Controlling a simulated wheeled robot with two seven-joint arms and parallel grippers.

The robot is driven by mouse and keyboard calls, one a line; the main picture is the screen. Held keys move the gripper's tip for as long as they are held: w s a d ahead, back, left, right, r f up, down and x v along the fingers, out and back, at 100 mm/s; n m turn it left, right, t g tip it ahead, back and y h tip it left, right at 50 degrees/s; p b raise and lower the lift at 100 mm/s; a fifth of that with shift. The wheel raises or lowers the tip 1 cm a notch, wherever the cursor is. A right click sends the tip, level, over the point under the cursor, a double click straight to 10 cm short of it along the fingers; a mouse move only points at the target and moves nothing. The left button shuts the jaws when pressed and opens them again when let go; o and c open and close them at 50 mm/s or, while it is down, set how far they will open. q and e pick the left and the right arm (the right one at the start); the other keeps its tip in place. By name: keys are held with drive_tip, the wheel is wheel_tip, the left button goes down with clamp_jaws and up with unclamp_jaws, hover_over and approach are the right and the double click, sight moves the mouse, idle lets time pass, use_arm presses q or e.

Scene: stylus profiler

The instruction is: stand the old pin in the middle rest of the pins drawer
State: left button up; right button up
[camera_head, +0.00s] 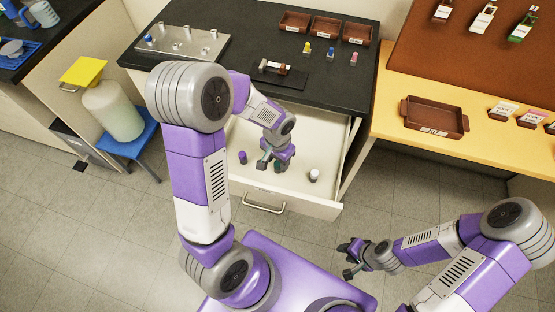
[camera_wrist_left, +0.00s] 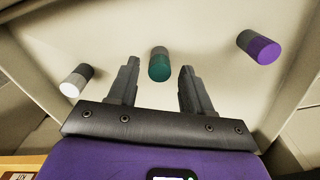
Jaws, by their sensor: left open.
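The pins drawer (camera_head: 292,200) is pulled open below the black bench. Three grey-bodied pins stand in it: one purple-topped (camera_head: 243,157), one white-topped (camera_head: 314,175), and a green-topped one (camera_wrist_left: 159,66) between them. The purple (camera_wrist_left: 262,48) and white (camera_wrist_left: 74,82) ones also show in the left wrist view. My left gripper (camera_head: 272,161) is low in the drawer, open, with the green-topped pin between its fingertips and a gap on both sides. Whether grey rests hold the pins, and which is the old pin, I cannot tell. My right gripper (camera_head: 347,259) is open and empty over the floor.
On the bench are a metal plate (camera_head: 210,47) with several posts, a black stand (camera_head: 290,78), three brown trays (camera_head: 326,27), and yellow (camera_head: 307,47), blue (camera_head: 331,52) and pink (camera_head: 354,58) pins. A brown tray (camera_head: 435,117) lies on the wooden table at right. The drawer's front has free room.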

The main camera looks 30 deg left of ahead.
sight(277, 163)
use_arm(q)
wheel_tip(277, 163, up, 6)
drive_tip(key=p, duration=0.4)
wheel_tip(277, 163, up, 8)
drive_tip(key=p, duration=0.2)
drive_tip(key=shift+f, duration=0.25)
drive_tip(key=shift+r, duration=0.1)
idle(0.4)
